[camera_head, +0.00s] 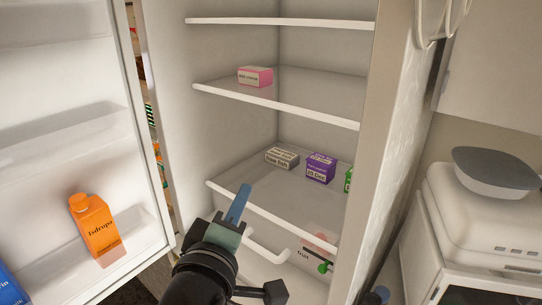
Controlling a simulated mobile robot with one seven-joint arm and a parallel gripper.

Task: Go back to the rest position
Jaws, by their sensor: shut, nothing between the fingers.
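My gripper (240,205) is at the lower middle of the head view, in front of the open fridge's lower shelf (225,190). Its narrow blue-grey fingers are together with nothing between them. They point up toward the fridge interior. My dark wrist below it covers part of the fridge's lower front.
The fridge door (65,130) stands open at left, holding an orange carton (95,228). A pink box (255,76) is on the middle shelf. A grey box (282,157) and purple box (320,168) sit on the lower shelf. A white appliance with a grey bowl (495,172) is right.

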